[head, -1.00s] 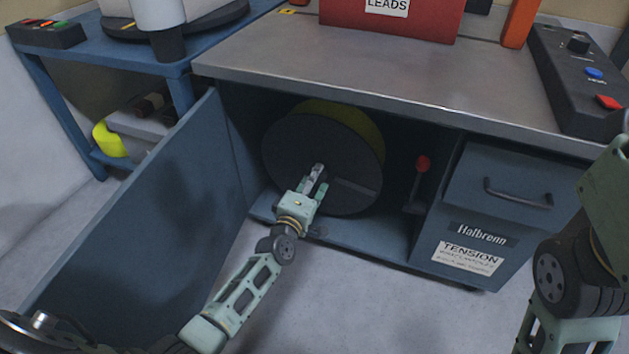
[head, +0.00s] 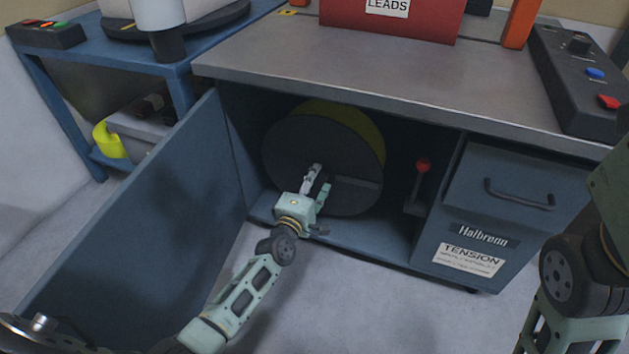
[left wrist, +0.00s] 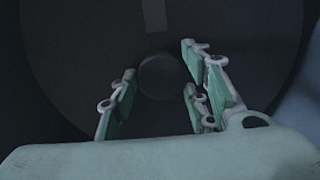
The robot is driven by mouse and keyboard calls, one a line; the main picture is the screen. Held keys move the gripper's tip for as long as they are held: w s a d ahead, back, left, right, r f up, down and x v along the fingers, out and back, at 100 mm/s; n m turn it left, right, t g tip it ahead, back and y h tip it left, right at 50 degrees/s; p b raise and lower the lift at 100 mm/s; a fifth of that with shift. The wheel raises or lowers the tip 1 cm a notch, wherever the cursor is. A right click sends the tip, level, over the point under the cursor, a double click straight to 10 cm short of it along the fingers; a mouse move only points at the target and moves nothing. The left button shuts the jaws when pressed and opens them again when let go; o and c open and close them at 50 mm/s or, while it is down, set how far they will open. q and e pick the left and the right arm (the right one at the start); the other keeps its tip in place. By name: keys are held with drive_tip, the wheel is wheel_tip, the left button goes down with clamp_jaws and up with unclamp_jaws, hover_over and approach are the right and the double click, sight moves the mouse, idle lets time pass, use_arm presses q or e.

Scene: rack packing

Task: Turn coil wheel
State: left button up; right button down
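The coil wheel (head: 300,150) is a large dark disc with a yellow rim at its back, upright inside the open cabinet in the head view. A lighter bar (head: 358,184) lies across its face on the right. My left gripper (head: 318,178) is in front of the lower middle of the wheel. In the left wrist view its fingers (left wrist: 160,78) stand apart, with the wheel's round dark hub (left wrist: 163,77) showing between them. I cannot tell whether they touch the wheel. My right arm shows at the right edge, but its gripper is out of view.
A red-tipped lever (head: 422,168) stands right of the wheel, beside a drawer unit (head: 515,190). The open cabinet door (head: 130,220) is left of my left arm. The bench top (head: 400,75) overhangs the wheel. A control box (head: 580,85) sits on the bench at right.

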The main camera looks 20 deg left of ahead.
use_arm(q)
drive_tip(key=o, duration=0.3)
drive_tip(key=shift+d+r, duration=0.1)
drive_tip(key=shift+d, duration=0.1)
drive_tip(key=shift+a, duration=0.1)
drive_tip(key=shift+s, duration=0.1)
drive_tip(key=s, duration=1.1)
drive_tip(key=shift+s+a, duration=0.25)
drive_tip(key=shift+s, duration=0.15)
